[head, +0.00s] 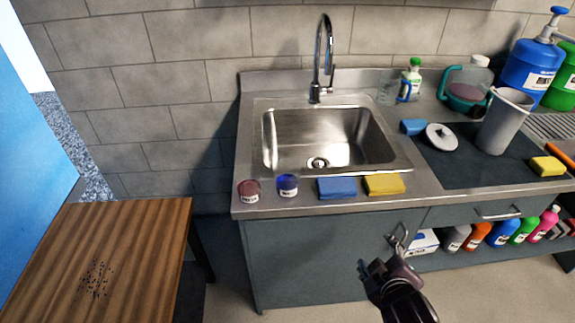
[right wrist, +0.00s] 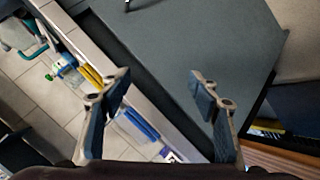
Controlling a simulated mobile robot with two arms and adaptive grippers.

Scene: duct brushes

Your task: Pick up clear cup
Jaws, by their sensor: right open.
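The clear cup (head: 387,93) stands upright on the steel counter behind the right back corner of the sink, in the head view. My right gripper (head: 378,256) is open and empty, low in front of the cabinet, well short of the cup. In the right wrist view its two fingers (right wrist: 160,85) are spread with nothing between them. I cannot make out the cup there. My left gripper is not in view.
The sink (head: 325,140) and tall faucet (head: 319,60) lie left of the cup. Two small jars, a blue sponge (head: 337,188) and a yellow sponge (head: 384,184) line the front edge. A grey tumbler (head: 503,122) and white lid (head: 441,137) stand right. A wooden table (head: 130,240) is at left.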

